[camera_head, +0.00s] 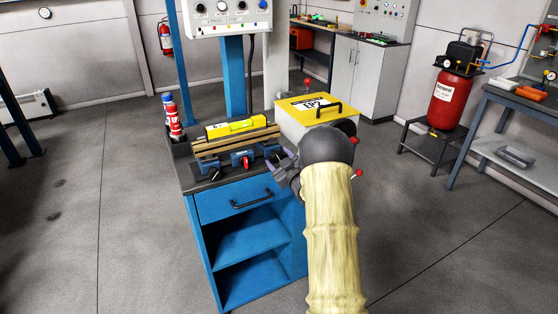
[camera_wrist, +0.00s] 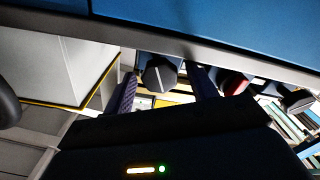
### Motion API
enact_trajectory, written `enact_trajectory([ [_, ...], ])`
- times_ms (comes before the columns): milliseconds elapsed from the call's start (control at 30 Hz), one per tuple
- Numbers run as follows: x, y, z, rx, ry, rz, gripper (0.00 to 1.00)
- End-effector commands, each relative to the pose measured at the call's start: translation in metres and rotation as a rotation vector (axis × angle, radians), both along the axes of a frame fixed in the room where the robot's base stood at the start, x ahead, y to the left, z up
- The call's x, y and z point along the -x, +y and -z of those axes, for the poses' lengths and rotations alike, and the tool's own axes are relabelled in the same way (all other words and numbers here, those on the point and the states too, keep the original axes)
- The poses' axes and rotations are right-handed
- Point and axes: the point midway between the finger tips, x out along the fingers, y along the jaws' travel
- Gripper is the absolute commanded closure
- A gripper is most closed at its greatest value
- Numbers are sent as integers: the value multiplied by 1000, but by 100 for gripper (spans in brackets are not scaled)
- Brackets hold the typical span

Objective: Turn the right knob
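Dark knobs stand along the front edge of the blue workbench (camera_head: 232,201). In the head view I see a left knob (camera_head: 213,172) and a red and dark middle one (camera_head: 247,162). My gripper (camera_head: 283,163) is at the bench's front right corner and hides what lies behind it there. In the wrist view a dark knob with a pale line (camera_wrist: 160,74) lies between my two separated fingers. Gaps show on both sides of it, so my gripper is open. This seems to be the rightmost knob, as the red one (camera_wrist: 236,83) and another (camera_wrist: 298,101) are farther right there.
A yellow-topped box (camera_head: 311,108) with a black handle sits right of the bench, close behind my wrist. Wooden strips and a yellow level (camera_head: 235,128) lie on the bench, with spray cans (camera_head: 173,120) at left. A panel (camera_head: 229,16) stands behind. The floor in front is clear.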

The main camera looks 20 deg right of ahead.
Motion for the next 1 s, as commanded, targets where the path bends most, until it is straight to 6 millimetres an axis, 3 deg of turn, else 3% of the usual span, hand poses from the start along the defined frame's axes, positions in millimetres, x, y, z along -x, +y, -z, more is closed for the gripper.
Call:
enact_trajectory([
  [467, 9, -1, 0, -1, 1, 0, 41],
  [667, 37, -2, 1, -2, 1, 2, 41],
  [1000, 101, -4, 1, -1, 2, 2, 41],
])
